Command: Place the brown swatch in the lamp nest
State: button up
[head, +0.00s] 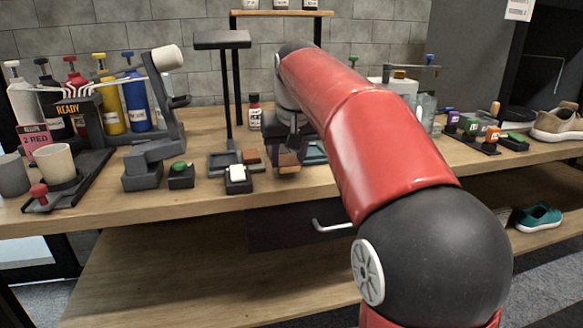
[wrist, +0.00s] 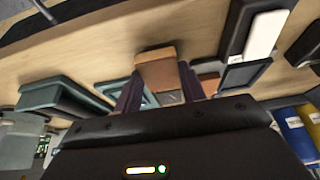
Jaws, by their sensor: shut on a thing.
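The brown swatch (wrist: 158,72) is a small tan-brown block between my two dark fingers in the wrist view. My gripper (wrist: 160,90) is shut on it. In the head view the swatch (head: 289,160) shows below my gripper (head: 290,146), just above the bench, to the right of the lamp base. The lamp has a flat dark head (head: 222,40) on a black post. What looks like the lamp nest (head: 222,160) is a dark shallow tray at the post's foot; it also shows in the wrist view (wrist: 246,74). The swatch is apart from it.
A white block (head: 237,173) in a black holder stands in front of the nest. A reddish-brown piece (head: 251,156) lies at the nest's right side. A teal-grey tray (head: 315,152) is right of my gripper. A small bottle (head: 254,112) stands behind. Bare wood (head: 210,200) runs along the front.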

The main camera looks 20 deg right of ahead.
jog(key=shift+x, duration=0.85)
jog(key=shift+s+r, duration=0.15)
jog(key=shift+s, duration=0.1)
jog(key=shift+f, duration=0.2)
jog(key=o, duration=0.9)
jog(key=shift+o, duration=0.2)
jog(key=shift+f+b, duration=0.1)
jog(key=shift+b, duration=0.3)
jog(key=w+p+v, duration=0.1)
jog(key=p+v, duration=0.1)
jog(key=v, duration=0.6)
jog(key=s+f+t, duration=0.1)
jog(key=s+f, duration=2.1)
jog(key=s, duration=0.4)
jog(key=shift+f, duration=0.25)
